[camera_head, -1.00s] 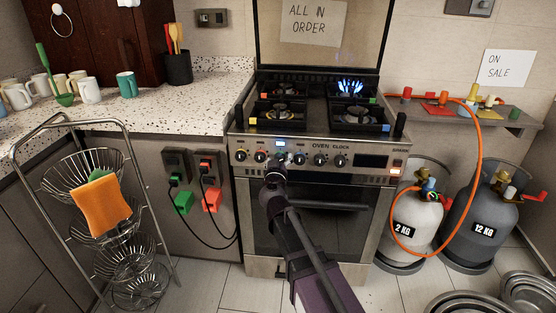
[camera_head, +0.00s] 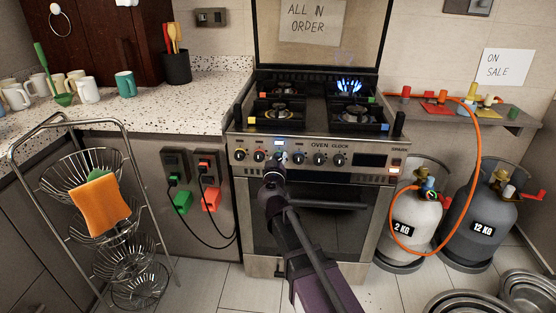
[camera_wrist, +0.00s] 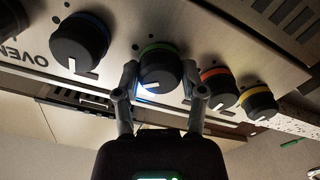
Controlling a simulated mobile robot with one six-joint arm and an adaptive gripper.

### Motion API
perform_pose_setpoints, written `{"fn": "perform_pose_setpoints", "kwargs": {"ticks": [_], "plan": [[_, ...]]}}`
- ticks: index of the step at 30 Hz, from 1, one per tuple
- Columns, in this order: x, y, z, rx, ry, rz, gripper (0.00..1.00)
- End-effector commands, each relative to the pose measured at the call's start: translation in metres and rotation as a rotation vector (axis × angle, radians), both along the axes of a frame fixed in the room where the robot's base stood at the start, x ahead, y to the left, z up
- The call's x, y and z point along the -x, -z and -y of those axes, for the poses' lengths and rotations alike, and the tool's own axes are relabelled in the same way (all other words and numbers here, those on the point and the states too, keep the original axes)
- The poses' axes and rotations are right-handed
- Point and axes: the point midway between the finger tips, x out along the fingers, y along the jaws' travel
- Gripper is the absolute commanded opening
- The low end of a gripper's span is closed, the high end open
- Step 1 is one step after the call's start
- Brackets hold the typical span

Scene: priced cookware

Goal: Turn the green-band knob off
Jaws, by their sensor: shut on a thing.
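The green-band knob (camera_wrist: 160,66) is a black knob with a green ring, in the middle of the wrist view. My gripper (camera_wrist: 160,84) has one finger on each side of it and is shut on it. The knob's white pointer mark shows at its lower left edge in that view. In the camera_head view my gripper (camera_head: 277,164) reaches up to the stove's front panel (camera_head: 360,148) and mostly hides this knob. A blue flame (camera_head: 349,86) burns on the back right burner.
In the wrist view a blue-band knob (camera_wrist: 80,42) is left of the gripped knob. A red-band knob (camera_wrist: 218,88) sits close by the right finger, with a yellow-band knob (camera_wrist: 258,103) beyond. The oven handle (camera_head: 335,206) runs below the panel.

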Motion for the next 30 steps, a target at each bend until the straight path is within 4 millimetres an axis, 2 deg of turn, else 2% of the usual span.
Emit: {"fn": "perform_pose_setpoints", "kwargs": {"ticks": [21, 30], "plan": [[-0.0006, 0.0006, -0.0023, 0.626, -0.003, -0.022, 0.05], [-0.0007, 0.0008, -0.0021, 0.838, -0.003, -0.028, 0.05]]}}
